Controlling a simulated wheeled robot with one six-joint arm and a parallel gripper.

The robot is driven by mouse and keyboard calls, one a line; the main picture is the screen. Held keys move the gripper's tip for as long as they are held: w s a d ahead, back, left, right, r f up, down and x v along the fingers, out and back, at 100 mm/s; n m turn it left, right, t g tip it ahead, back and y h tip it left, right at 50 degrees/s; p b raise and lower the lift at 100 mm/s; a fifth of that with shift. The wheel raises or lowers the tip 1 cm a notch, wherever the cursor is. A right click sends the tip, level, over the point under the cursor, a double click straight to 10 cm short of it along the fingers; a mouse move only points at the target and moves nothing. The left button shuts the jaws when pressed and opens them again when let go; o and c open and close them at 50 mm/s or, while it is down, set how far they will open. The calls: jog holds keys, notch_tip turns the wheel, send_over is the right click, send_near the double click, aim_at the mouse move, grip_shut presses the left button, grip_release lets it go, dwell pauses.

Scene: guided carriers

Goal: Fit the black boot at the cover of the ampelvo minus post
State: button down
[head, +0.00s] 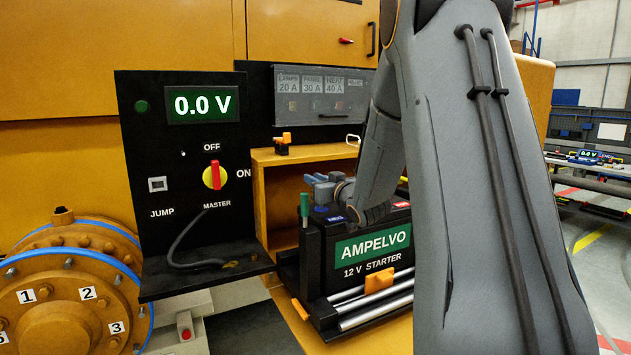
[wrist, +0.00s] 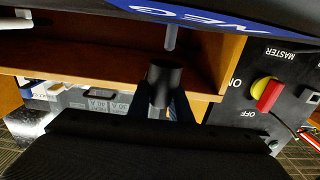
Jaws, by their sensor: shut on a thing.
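The black boot (wrist: 163,84), a short dark open-ended cylinder, is in my gripper (wrist: 166,110) in the wrist view. My gripper is shut on it. A grey, rod-like post (wrist: 171,37) stands just beyond the boot's open end, beside the blue NEG label (wrist: 215,13). The boot and post look roughly in line; a small gap seems to lie between them, but I cannot tell the depth. In the head view the ampelvo starter (head: 370,243) is a black case with a green label. My arm covers part of its top, and I cannot make out the boot there.
The black switch panel (head: 183,150) with a red-yellow master knob (head: 215,175) stands left of the starter. An orange cabinet shelf (head: 285,157) is behind. A green-topped upright (head: 305,207) stands at the starter's left edge. A flanged orange pipe (head: 75,295) is at lower left.

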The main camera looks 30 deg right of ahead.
jog(key=shift+f+b, duration=1.05)
jog(key=shift+f, duration=0.4)
dwell(0.4)
jog(key=c, duration=1.5)
grip_release()
jog(key=shift+c, duration=0.2)
jog(key=s+b, duration=0.2)
jog(key=s, duration=0.6)
jog(key=shift+d, duration=0.15)
jog(key=shift+w, duration=0.1)
